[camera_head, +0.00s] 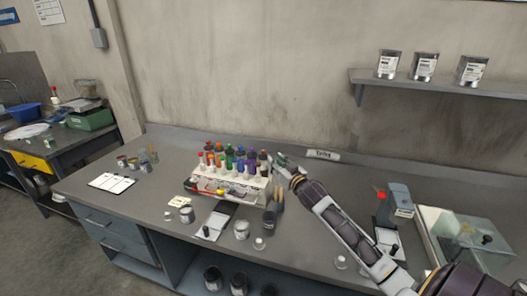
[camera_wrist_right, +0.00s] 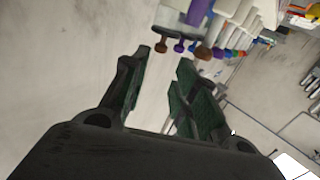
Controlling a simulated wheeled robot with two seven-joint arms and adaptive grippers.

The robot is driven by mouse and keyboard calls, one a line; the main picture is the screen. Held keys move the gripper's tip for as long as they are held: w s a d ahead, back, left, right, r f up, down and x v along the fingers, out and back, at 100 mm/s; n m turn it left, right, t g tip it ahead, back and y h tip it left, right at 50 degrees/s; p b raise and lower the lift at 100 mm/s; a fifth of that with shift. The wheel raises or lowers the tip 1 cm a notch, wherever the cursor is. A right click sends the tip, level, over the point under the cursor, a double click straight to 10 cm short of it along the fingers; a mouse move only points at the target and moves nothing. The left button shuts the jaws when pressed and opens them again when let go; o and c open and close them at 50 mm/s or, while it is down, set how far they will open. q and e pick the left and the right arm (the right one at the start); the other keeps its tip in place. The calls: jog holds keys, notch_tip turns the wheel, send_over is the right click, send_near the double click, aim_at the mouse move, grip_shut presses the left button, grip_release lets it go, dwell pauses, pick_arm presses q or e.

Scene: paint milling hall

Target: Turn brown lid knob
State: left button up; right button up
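A white rack (camera_head: 232,190) on the bench holds several bottles with coloured lids in rows. A brown lid knob (camera_head: 263,152) shows at the right end of the back row. In the right wrist view a brown knob (camera_wrist_right: 161,46) appears just beyond the gap between my fingertips, with a purple knob beside it. My right gripper (camera_head: 284,164) is at the right end of the rack. In the right wrist view its green-padded fingers (camera_wrist_right: 165,63) are apart with nothing between them. Contact with the knob cannot be told. My left gripper is not in view.
A small sign (camera_head: 323,155) lies behind my right arm. A glass-topped box (camera_head: 468,238) is at the right. The bench left of the rack has free room.

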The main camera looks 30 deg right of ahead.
aim_at(265, 152)
jog(key=shift+w+d+p, duration=0.2)
jog(key=shift+w+p, duration=0.15)
jog(key=shift+w, duration=2.4)
jog(key=shift+w+d+p, duration=0.2)
jog(key=shift+w+p, duration=0.1)
jog(key=shift+w, duration=2.4)
grip_shut()
